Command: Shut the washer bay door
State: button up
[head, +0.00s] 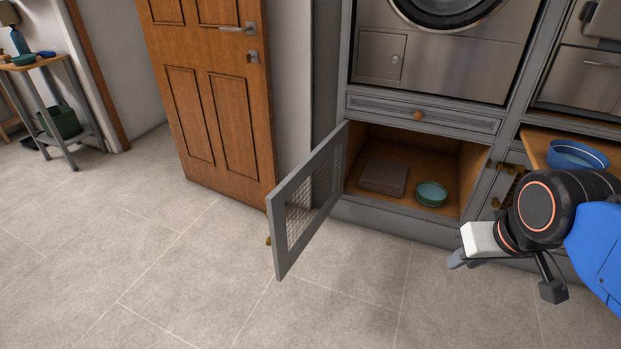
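The washer bay door (276,220) is a grey framed door with a mesh panel, hinged at the left of the low bay under the washer (443,50). It stands wide open, swung out over the floor, with a small brass knob (268,241) near its free edge. The open bay (440,155) has a wooden inside holding a flat brown box (383,177) and a teal bowl (431,193). My gripper (457,262) is at the right, in front of the cabinets and well apart from the door. Its fingers are small and partly hidden, so its opening is unclear.
A drawer (420,116) with an orange knob is shut above the bay. At right, a wooden surface (535,146) carries a blue bowl (577,154). A brown wooden door (215,110) stands behind the bay door's left. The tiled floor (190,290) in front is clear.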

aim_at(285, 260)
jog(key=i+j+z, duration=0.1)
jog(key=j, duration=0.35)
jog(key=i+j+z, duration=0.15)
jog(key=j, duration=0.3)
jog(key=i+j+z, duration=0.1)
jog(key=j, duration=0.35)
jog(key=i+j+z, duration=0.1)
jog(key=j, duration=0.4)
jog(key=i+j+z, duration=0.15)
jog(key=j, duration=0.35)
jog(key=i+j+z, duration=0.1)
jog(key=j+z, duration=0.15)
jog(key=j, duration=0.45)
jog(key=j+z, duration=0.25)
jog(key=j, duration=0.4)
jog(key=j+z, duration=0.15)
jog(key=k+l+z, duration=0.1)
jog(key=l+z, duration=0.15)
jog(key=l, duration=0.15)
jog(key=l+z, duration=0.25)
jog(key=l, duration=0.15)
jog(key=k, duration=0.05)
